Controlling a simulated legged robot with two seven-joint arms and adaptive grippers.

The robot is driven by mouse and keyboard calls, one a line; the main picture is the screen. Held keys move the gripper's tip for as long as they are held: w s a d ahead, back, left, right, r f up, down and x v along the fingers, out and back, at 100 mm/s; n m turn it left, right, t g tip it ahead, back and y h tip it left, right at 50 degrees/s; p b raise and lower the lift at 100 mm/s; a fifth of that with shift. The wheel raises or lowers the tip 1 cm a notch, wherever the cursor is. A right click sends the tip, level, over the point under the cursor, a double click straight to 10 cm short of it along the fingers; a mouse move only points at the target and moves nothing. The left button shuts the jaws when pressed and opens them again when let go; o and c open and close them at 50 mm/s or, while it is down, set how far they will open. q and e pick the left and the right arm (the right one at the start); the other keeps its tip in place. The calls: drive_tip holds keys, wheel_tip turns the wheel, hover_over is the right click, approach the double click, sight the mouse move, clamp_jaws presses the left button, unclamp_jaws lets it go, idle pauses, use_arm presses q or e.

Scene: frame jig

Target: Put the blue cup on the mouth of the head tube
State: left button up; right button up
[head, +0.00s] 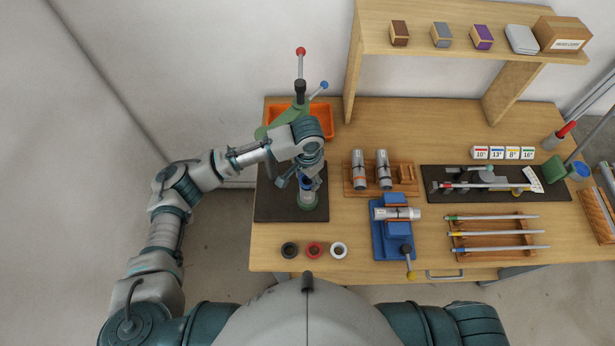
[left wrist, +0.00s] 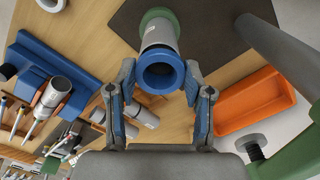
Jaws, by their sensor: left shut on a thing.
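The blue cup (head: 306,183) shows as a blue ring in the left wrist view (left wrist: 145,76). It is lined up with the end of the grey head tube (head: 308,196), which stands in a green holder (head: 316,205) on the dark mat. The tube also shows in the left wrist view (left wrist: 159,34). My left gripper (head: 297,182) has its fingers on either side of the ring and is shut on the cup; it also shows in the left wrist view (left wrist: 161,78). I cannot tell whether the cup is seated or slightly above the mouth. My right gripper is out of view.
A green stand with red-knobbed and blue-knobbed levers (head: 300,88) and an orange tray (head: 327,121) are behind my left arm. A blue clamp (head: 390,244) holding a tube is to the right.

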sight(308, 180)
use_arm(q)
drive_tip(key=shift+f, duration=0.3)
drive_tip(key=o, duration=1.1)
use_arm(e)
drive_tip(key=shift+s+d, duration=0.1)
use_arm(q)
drive_tip(key=shift+r, duration=0.1)
drive_tip(key=shift+r, duration=0.35)
wheel_tip(308, 180, up, 11)
drive_tip(key=shift+b, duration=0.4)
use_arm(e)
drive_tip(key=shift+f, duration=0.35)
